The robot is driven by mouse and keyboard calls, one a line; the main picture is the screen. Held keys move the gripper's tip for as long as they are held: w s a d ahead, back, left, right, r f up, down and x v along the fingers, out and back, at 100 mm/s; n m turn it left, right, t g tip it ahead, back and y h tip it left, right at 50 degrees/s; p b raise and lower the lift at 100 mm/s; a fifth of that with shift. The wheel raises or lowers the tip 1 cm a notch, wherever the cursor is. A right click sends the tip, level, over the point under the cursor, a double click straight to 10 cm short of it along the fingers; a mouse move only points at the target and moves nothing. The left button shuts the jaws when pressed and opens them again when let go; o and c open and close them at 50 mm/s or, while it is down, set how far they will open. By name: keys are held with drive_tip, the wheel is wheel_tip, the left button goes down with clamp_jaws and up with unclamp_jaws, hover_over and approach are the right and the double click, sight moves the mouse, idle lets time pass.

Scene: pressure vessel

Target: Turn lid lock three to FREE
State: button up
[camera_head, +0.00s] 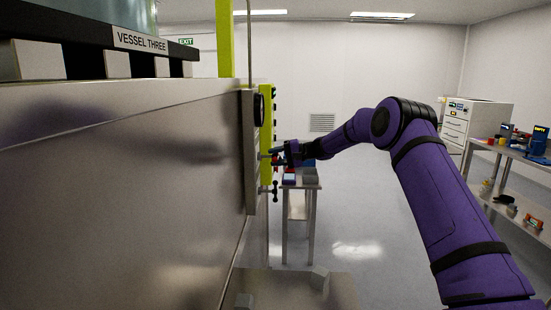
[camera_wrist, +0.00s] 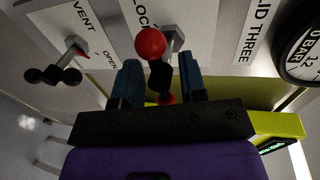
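The lock handle is a bar with a red ball (camera_wrist: 150,43) at one end, a dark hub and another red end between my fingers. It stands on the pale panel beside a partly hidden label reading "LOC" (camera_wrist: 137,14). My gripper (camera_wrist: 160,82) has two blue fingers, one on each side of the handle, with gaps visible; it looks open around the bar. In the head view my gripper (camera_head: 281,152) is at the panel edge (camera_head: 249,150), too small there for detail. The lock's FREE marking is not visible.
A vent handle (camera_wrist: 56,75) with black balls and an "OPEN" label is left of the lock. A "LID THREE" label (camera_wrist: 257,30) and a gauge (camera_wrist: 303,52) are right. A small table (camera_head: 300,186) stands beyond my gripper. Open floor (camera_head: 350,220) lies beside the vessel.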

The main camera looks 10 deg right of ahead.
drive_tip(key=shift+f, duration=0.1)
clamp_jaws()
drive_tip(key=shift+n, duration=0.3)
drive_tip(key=shift+f+n+t, duration=0.1)
drive_tip(key=shift+n+t, duration=0.3)
drive_tip(key=shift+n, duration=0.7)
drive_tip(key=n, duration=0.2)
drive_tip(key=n+t, duration=0.1)
drive_tip(key=n, duration=0.1)
drive_tip(key=shift+s+d+n+t, duration=0.1)
drive_tip(key=shift+n+t, duration=0.2)
drive_tip(key=n+t, duration=0.1)
drive_tip(key=n, duration=0.6)
drive_tip(key=shift+n+t, duration=0.3)
drive_tip(key=shift+t, duration=0.1)
drive_tip(key=shift+n+y, duration=0.3)
drive_tip(key=shift+r, duration=0.2)
